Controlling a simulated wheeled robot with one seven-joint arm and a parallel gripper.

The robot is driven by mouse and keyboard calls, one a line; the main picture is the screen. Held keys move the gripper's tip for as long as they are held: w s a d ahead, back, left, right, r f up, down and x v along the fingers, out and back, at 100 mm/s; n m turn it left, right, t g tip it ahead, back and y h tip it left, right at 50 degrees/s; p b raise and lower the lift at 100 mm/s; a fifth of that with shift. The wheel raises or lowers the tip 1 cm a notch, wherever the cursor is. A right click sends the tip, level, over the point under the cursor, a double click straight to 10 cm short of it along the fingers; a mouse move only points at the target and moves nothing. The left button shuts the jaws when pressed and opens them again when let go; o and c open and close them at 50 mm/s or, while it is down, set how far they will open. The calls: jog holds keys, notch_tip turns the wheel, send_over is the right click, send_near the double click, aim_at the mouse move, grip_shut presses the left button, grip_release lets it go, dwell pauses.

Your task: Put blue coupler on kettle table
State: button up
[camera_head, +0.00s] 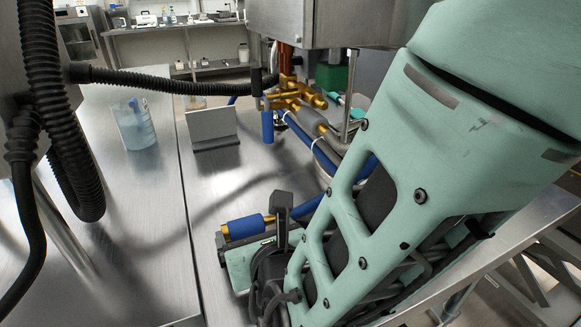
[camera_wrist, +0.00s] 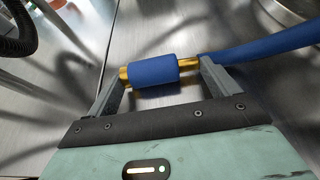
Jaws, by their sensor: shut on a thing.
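The blue coupler (camera_head: 248,226) is a short blue sleeve with brass ends; it also shows in the wrist view (camera_wrist: 153,72). A blue hose (camera_wrist: 265,43) runs from its right end. My gripper (camera_wrist: 163,76) is shut on the coupler, with one grey finger near each end. In the head view my gripper (camera_head: 253,232) holds it low over a steel tabletop (camera_head: 222,180), which seems to be the kettle table. The gap between coupler and tabletop is hard to judge. A round steel vessel (camera_wrist: 293,8), perhaps the kettle, is partly seen.
A brass manifold (camera_head: 293,97) with hanging blue and grey couplers stands under a steel housing (camera_head: 292,22). A metal plate stand (camera_head: 212,127) is on the same tabletop. A beaker (camera_head: 135,125) stands on the left table (camera_head: 125,215). Black corrugated hoses (camera_head: 55,110) hang at left.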

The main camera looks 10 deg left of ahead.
jog(key=shift+f, duration=0.15)
jog(key=o, duration=0.9)
